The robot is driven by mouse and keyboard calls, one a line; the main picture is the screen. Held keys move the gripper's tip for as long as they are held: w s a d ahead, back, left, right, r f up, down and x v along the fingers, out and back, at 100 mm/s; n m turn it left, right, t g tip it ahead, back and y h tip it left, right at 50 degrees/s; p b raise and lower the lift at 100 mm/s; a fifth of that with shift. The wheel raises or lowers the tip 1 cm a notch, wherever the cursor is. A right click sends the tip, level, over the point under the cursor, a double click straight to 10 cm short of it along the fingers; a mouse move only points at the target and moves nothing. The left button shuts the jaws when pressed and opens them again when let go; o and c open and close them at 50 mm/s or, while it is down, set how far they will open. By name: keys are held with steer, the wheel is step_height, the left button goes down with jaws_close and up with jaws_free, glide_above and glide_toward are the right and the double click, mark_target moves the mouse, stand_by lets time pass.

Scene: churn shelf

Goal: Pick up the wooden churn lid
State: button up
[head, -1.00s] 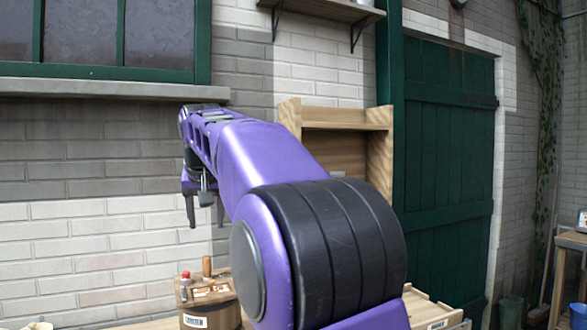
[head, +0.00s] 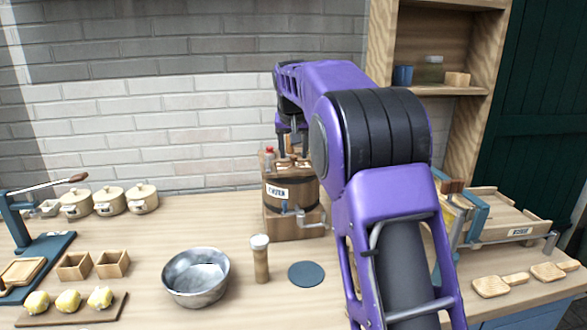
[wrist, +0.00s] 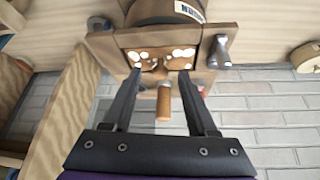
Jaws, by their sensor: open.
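The wooden churn (head: 291,193) is a dark-banded barrel with a white label, standing on the worktop below the brick wall. It also shows in the wrist view (wrist: 165,10). Its square wooden top has pale white patches. The wooden lid shows an upright round handle (wrist: 163,104) rising from the middle of the top; the lid's outline is hard to make out. My gripper (head: 292,150) is over the churn's top. In the wrist view my gripper (wrist: 161,76) is open, with its two fingers either side of the handle and visible gaps.
A steel bowl (head: 196,277), a wooden-bodied shaker-like cylinder (head: 261,262) and a blue disc (head: 306,273) lie in front of the churn. Several lidded pots (head: 109,200) stand left. A crank (head: 311,220) juts from the churn. A wooden shelf unit (head: 484,55) stands behind right.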

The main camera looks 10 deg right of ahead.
mark_target(294, 162)
steer(key=shift+x, duration=1.15)
jaws_close()
steer(key=shift+r, duration=0.1)
